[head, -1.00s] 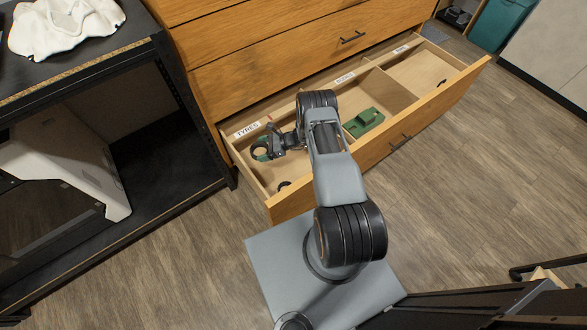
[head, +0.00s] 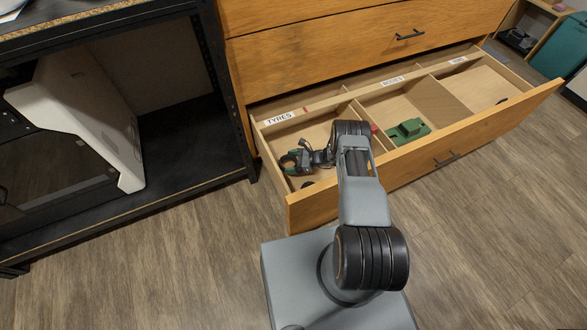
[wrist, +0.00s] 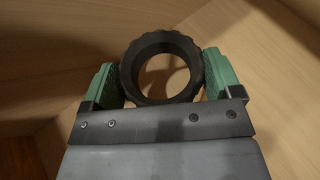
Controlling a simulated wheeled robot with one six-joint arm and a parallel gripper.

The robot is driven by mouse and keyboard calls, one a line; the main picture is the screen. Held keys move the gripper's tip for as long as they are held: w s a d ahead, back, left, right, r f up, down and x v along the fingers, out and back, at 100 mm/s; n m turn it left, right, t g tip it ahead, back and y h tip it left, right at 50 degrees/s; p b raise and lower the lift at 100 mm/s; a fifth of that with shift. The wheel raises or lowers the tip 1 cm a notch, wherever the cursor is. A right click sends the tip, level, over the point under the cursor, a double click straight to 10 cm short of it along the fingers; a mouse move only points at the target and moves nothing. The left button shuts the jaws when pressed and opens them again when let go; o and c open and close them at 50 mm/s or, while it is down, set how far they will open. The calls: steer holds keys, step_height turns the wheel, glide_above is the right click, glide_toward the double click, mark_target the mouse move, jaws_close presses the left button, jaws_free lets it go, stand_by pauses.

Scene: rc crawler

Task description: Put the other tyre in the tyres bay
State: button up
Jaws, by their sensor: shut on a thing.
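My gripper (head: 291,163) is shut on a black ribbed tyre (head: 286,168), at the left of the open drawer, over or inside the bay labelled TYRES (head: 280,118). The tyre also shows in the wrist view (wrist: 131,76), gripped across its outside between two green finger pads, with its hole facing the camera. Pale wooden surfaces lie behind it. A second dark tyre (head: 307,184) shows partly in the tyres bay near the drawer front, below and right of my gripper. I cannot tell whether the held tyre touches the bay floor.
The middle bay, labelled BODIES, holds a green part (head: 408,131). The right bay holds a small dark item (head: 502,101). Wooden dividers separate the bays. A black shelf unit (head: 215,160) stands left of the drawer. The floor in front is clear.

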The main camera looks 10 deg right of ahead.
steer(key=shift+f+b, duration=0.75)
steer(key=shift+f, duration=1.1)
